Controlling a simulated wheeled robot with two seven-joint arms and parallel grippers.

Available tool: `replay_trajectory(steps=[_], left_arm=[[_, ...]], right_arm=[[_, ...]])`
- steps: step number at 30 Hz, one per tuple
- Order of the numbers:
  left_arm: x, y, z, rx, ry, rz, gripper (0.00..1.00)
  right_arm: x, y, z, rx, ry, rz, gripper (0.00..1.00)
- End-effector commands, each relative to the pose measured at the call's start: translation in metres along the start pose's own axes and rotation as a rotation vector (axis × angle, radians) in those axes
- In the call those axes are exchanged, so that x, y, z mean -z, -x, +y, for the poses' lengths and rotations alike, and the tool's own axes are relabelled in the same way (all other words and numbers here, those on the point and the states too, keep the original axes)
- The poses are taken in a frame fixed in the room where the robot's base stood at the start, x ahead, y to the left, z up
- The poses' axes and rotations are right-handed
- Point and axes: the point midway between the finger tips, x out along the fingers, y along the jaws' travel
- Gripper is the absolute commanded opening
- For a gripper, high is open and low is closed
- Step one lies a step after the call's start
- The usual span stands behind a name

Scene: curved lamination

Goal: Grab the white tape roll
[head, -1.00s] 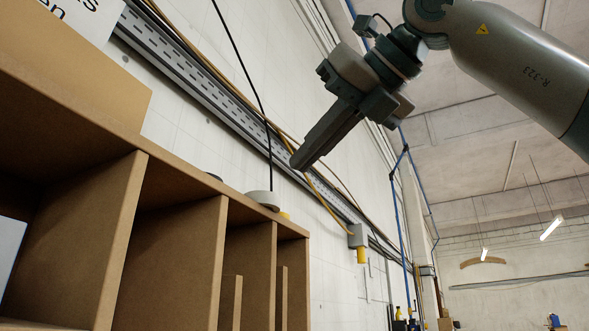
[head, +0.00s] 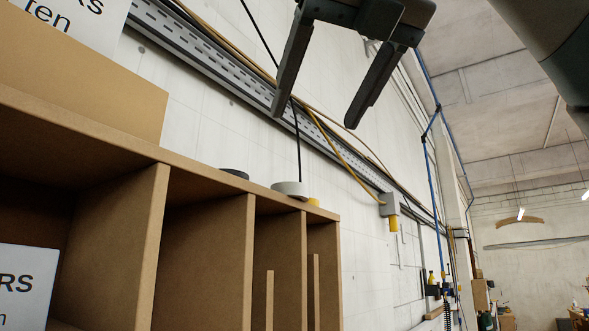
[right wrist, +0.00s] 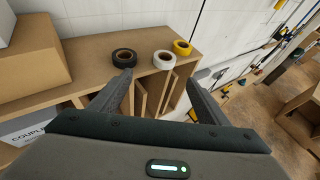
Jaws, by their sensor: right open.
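The white tape roll (head: 290,188) lies on top of the wooden shelf unit, near its right end. It also shows in the right wrist view (right wrist: 164,60), between a black roll and a yellow roll. My right gripper (head: 314,120) is open and empty, above the shelf top and apart from the white roll. In the right wrist view its fingers (right wrist: 160,82) point toward the shelf top, with the white roll beyond the gap between them. My left gripper is not in view.
A black tape roll (right wrist: 124,57) and a yellow tape roll (right wrist: 182,47) lie on either side of the white one. A cardboard box (head: 100,85) stands on the shelf top at left. The wall with a cable tray (head: 215,65) and cables is close behind.

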Motion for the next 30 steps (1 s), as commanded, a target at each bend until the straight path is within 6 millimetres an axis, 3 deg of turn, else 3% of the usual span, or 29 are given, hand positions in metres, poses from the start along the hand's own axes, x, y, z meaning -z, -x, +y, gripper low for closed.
replay_trajectory(steps=[3, 17, 23, 30], left_arm=[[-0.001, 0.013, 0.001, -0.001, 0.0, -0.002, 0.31], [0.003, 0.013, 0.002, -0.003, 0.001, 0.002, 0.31], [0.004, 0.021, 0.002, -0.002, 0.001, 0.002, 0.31], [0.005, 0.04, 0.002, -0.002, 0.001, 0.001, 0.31]], right_arm=[[-0.007, 0.01, 0.004, 0.033, -0.036, -0.007, 0.7], [-0.005, 0.011, 0.003, 0.047, -0.054, -0.01, 0.7], [-0.007, -0.006, 0.002, 0.047, -0.053, -0.008, 0.7], [-0.009, -0.045, 0.0, 0.046, -0.051, -0.007, 0.7]])
